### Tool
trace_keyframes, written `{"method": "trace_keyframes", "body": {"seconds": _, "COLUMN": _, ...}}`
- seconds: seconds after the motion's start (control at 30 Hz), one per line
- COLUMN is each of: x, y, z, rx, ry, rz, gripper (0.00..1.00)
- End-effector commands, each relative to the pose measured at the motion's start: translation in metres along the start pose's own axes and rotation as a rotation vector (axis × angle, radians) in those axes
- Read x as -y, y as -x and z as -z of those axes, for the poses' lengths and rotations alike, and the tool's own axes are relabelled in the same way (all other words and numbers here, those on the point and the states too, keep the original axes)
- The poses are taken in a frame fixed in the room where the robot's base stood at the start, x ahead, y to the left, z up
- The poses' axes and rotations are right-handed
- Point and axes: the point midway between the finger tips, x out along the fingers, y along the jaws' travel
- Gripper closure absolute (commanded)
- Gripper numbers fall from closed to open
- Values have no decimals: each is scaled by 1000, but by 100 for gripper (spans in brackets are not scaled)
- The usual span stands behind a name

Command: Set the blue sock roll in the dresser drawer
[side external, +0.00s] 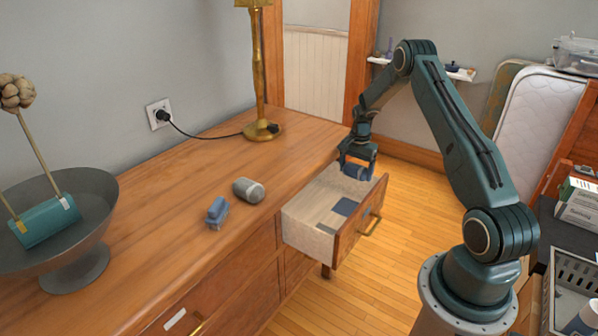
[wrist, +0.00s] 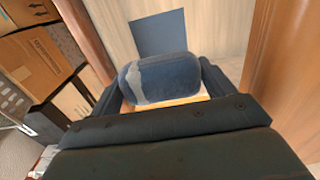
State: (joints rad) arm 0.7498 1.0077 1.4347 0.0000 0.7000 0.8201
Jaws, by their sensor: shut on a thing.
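My gripper (side external: 357,165) is shut on the blue sock roll (side external: 356,172), holding it above the open dresser drawer (side external: 312,223) near its far end. In the wrist view the blue sock roll (wrist: 160,78), dark blue with a grey band, lies between the two fingers of my gripper (wrist: 158,88). The drawer is pulled out from the right end of the wooden dresser (side external: 180,180). A flat dark blue piece (side external: 345,207) lies on the drawer floor and also shows in the wrist view (wrist: 160,35). The roll's underside is hidden.
A grey roll (side external: 249,190) and a small blue object (side external: 217,212) lie on the dresser top. A brass lamp (side external: 262,130) stands at its back, and a grey bowl (side external: 75,255) stands at the left. Mattresses (side external: 540,115) lean at the right.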

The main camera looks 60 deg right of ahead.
Motion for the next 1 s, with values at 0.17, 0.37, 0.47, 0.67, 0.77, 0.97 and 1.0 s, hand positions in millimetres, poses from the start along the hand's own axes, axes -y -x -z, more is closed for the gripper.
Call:
{"method": "trace_keyframes", "body": {"seconds": 0.17, "x": 0, "y": -8, "z": 0, "rx": -1, "ry": 0, "rz": 2, "gripper": 41}}
{"method": "trace_keyframes", "body": {"seconds": 0.37, "x": 0, "y": -9, "z": 0, "rx": -1, "ry": 0, "rz": 1, "gripper": 41}}
{"method": "trace_keyframes", "body": {"seconds": 0.47, "x": 0, "y": -10, "z": 0, "rx": -1, "ry": 0, "rz": 1, "gripper": 41}}
{"method": "trace_keyframes", "body": {"seconds": 0.67, "x": 0, "y": -18, "z": 0, "rx": 0, "ry": 0, "rz": 0, "gripper": 41}}
{"method": "trace_keyframes", "body": {"seconds": 0.77, "x": 0, "y": -23, "z": 0, "rx": 0, "ry": 0, "rz": 0, "gripper": 41}}
{"method": "trace_keyframes", "body": {"seconds": 0.97, "x": 0, "y": -37, "z": 0, "rx": 0, "ry": 0, "rz": 0, "gripper": 41}}
{"method": "trace_keyframes", "body": {"seconds": 1.0, "x": 0, "y": -40, "z": 0, "rx": 0, "ry": 0, "rz": 0, "gripper": 41}}
